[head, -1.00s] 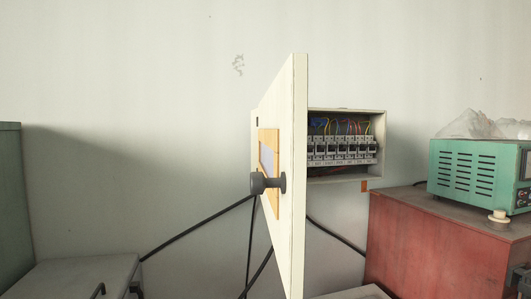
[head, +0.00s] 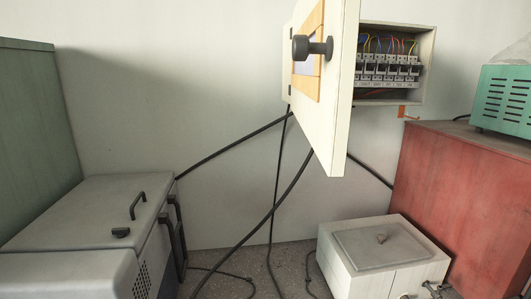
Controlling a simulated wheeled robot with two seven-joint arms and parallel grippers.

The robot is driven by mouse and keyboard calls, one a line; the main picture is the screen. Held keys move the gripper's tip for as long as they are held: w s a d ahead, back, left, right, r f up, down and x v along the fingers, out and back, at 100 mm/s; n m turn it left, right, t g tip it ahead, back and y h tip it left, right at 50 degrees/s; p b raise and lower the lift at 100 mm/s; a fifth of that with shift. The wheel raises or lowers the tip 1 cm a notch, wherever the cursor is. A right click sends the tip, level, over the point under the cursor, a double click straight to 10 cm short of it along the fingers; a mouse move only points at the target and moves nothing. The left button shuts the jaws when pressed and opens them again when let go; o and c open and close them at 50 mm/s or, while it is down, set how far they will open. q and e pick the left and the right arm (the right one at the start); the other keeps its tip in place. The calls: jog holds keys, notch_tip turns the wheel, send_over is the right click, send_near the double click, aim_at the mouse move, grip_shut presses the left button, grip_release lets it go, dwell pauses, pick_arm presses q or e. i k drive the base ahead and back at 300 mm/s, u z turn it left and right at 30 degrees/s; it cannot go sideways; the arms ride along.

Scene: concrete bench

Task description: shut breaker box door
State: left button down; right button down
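The breaker box (head: 430,65) is mounted on the wall at the upper right of the head view, with a row of breakers (head: 388,68) and coloured wires inside. Its cream door (head: 342,95) stands wide open, swung out toward me on its left side, and its top is cut off by the picture edge. A dark round handle (head: 312,47) sticks out from the door's outer face, beside a yellow-framed panel (head: 307,75). Neither of my grippers shows in the view.
A grey chest (head: 90,215) with black handles stands at lower left, a green cabinet (head: 35,120) behind it. A red cabinet (head: 465,190) with a green device (head: 503,100) is at right. A white box (head: 340,250) sits below the door. Black cables (head: 235,145) hang along the wall.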

aim_at(324, 65)
jog(key=u, duration=1)
jog(key=k, duration=0.5)
jog(key=z, duration=1.2)
